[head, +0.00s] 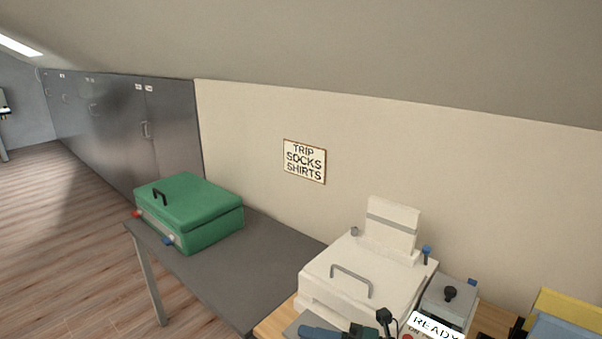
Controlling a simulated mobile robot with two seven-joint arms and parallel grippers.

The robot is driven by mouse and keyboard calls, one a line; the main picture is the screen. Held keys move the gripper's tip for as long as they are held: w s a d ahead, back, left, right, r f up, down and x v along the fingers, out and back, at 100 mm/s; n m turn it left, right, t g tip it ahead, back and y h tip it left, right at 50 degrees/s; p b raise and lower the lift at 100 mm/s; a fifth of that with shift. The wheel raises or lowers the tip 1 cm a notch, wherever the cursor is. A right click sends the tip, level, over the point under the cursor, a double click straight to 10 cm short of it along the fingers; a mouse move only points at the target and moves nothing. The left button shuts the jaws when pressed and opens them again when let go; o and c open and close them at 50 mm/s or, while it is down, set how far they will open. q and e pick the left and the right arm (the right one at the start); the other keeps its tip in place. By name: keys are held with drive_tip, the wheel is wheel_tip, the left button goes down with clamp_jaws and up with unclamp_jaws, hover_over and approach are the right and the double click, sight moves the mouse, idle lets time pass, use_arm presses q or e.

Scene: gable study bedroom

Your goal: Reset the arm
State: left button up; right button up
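A green case (190,210), closed, sits on a dark grey table (235,278). Right of it, a wooden desk (268,327) bears a white box with a handle (345,288), a grey box (448,297) and a READY sign (437,325). A wall sign (304,161) reads TRIP SOCKS SHIRTS. Floor at left is clear.

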drive_tip(key=s+d+f+m+t+h, duration=0.1)
drive_tip(key=s+d+f+m+h, duration=0.3)
drive_tip(key=m, duration=0.7)
drive_tip(key=s+d+f+m+t+h+b, duration=0.1)
drive_tip(key=s+d+f+m+t+h, duration=0.1)
drive_tip(key=s+d+f+m+h, duration=0.2)
drive_tip(key=s+d+f+m+t+h+b, duration=0.1)
drive_tip(key=s+f+m+h, duration=0.5)
drive_tip(key=m, duration=1.2)
wheel_tip(320, 180, down, 5)
drive_tip(key=s+d+t, duration=0.1)
drive_tip(key=s+d, duration=0.1)
drive_tip(key=shift+s+d, duration=0.25)
drive_tip(key=shift+d, duration=0.15)
drive_tip(key=shift+r, duration=0.1)
drive_tip(key=shift+c, duration=0.7)
